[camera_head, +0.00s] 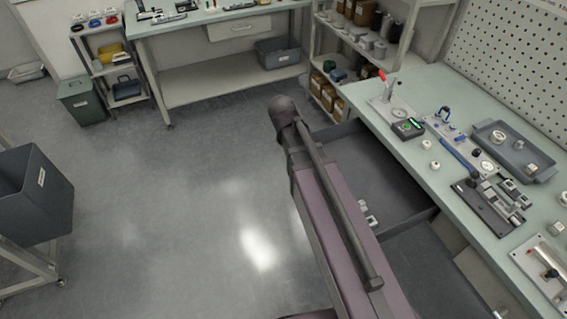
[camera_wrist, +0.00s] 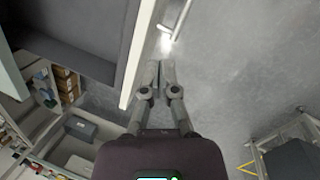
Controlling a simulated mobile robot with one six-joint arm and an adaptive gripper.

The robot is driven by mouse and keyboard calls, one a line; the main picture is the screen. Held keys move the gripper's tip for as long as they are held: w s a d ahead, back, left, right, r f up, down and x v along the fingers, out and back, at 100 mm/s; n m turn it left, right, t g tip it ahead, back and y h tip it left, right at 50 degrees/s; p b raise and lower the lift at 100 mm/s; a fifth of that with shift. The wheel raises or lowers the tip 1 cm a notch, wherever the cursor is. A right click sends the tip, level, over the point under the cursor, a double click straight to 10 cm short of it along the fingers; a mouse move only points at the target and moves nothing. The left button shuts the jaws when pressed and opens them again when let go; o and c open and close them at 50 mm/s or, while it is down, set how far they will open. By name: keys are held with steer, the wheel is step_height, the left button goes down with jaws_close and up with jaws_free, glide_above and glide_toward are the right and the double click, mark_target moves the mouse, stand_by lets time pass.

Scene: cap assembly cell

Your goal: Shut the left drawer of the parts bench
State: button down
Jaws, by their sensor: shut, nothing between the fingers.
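The left drawer (camera_head: 365,168) of the parts bench (camera_head: 440,95) stands pulled out in the head view, its grey floor showing. A few small metal parts lie inside it, and my arm covers its front edge. In the wrist view the pale top edge of a drawer front (camera_wrist: 139,62) runs down the middle, with the dark drawer interior (camera_wrist: 75,28) to its left and a bar handle (camera_wrist: 177,18) on its outer side. My gripper (camera_wrist: 160,66) is shut and empty beside the outer side of that front; I cannot tell whether it touches. The head view does not show my gripper clearly.
Another grey drawer-like surface (camera_head: 435,275) lies nearer along the bench. Fixtures and a grey tray (camera_head: 513,150) stand on the benchtop. A shelf rack (camera_head: 345,45) stands beyond the drawer. A grey bin (camera_head: 35,195) is at far left. The floor between is clear.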

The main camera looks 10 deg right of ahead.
steer(key=w+a+f+n+t+h+b, duration=0.2)
steer(key=w+a+f+n+h+b, duration=0.3)
steer(key=w+a+f+n+b, duration=0.7)
steer(key=w+n+b, duration=0.1)
steer(key=b, duration=0.2)
steer(key=shift+w+a+n+h, duration=0.3)
steer(key=shift+w+a, duration=0.05)
steer(key=shift+f+b, duration=0.15)
steer(key=shift+b, duration=0.2)
steer(key=w+d+f+b, duration=0.3)
steer(key=d+f+b, duration=0.3)
steer(key=d, duration=0.4)
steer(key=shift+d+f+b, duration=0.35)
steer(key=shift+f+b, duration=0.05)
